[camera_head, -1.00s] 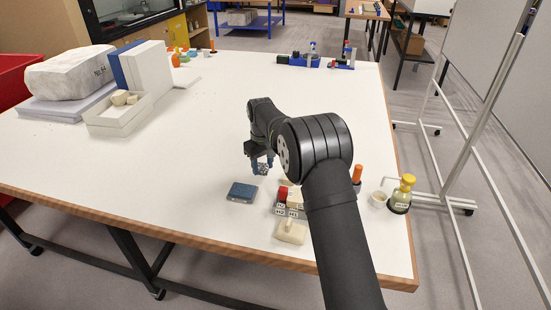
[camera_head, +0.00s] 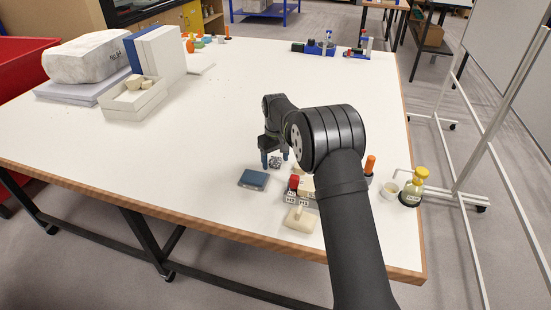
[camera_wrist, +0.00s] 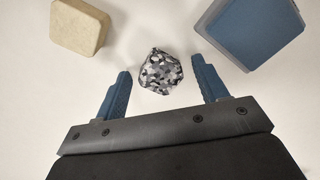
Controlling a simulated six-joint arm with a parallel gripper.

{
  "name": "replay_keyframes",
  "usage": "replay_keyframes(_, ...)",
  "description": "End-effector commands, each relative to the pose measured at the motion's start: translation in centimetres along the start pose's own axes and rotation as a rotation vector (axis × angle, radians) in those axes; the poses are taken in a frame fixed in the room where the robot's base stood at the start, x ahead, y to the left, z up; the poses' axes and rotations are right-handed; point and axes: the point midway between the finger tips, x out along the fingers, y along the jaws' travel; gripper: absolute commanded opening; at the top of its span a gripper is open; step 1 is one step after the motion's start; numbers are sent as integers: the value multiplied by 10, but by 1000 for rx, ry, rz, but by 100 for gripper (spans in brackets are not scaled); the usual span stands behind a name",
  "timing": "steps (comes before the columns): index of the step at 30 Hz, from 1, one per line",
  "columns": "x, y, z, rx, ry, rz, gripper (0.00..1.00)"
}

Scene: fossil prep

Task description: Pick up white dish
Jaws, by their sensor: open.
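A small white dish (camera_head: 389,190) stands near the right edge of the table, beside a yellow-capped bottle (camera_head: 414,187). It does not show in the wrist view. My gripper (camera_head: 275,160) is open, low over the table and well to the left of the dish. In the wrist view, my gripper (camera_wrist: 160,88) has its two blue fingers apart. A black, grey and white speckled stone (camera_wrist: 160,71) lies between and just beyond the fingertips, with gaps on both sides. It also shows in the head view (camera_head: 275,163).
A blue flat box (camera_head: 254,180) lies near my gripper. A white tray (camera_head: 133,112) is far left. The table's middle is clear.

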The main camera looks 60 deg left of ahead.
Motion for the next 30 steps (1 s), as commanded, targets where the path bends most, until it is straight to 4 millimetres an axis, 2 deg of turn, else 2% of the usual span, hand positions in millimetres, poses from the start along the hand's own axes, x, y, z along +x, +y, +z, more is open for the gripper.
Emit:
replay_keyframes(5, -4, 0, 0, 0, 1, 0, 66)
replay_keyframes(8, -16, 0, -1, -1, 1, 0, 66)
replay_keyframes(11, -35, -1, -1, -2, 1, 0, 66)
replay_keyframes(24, -139, -2, -2, -1, 1, 0, 66)
replay_keyframes(30, -166, -2, -2, -1, -2, -1, 66)
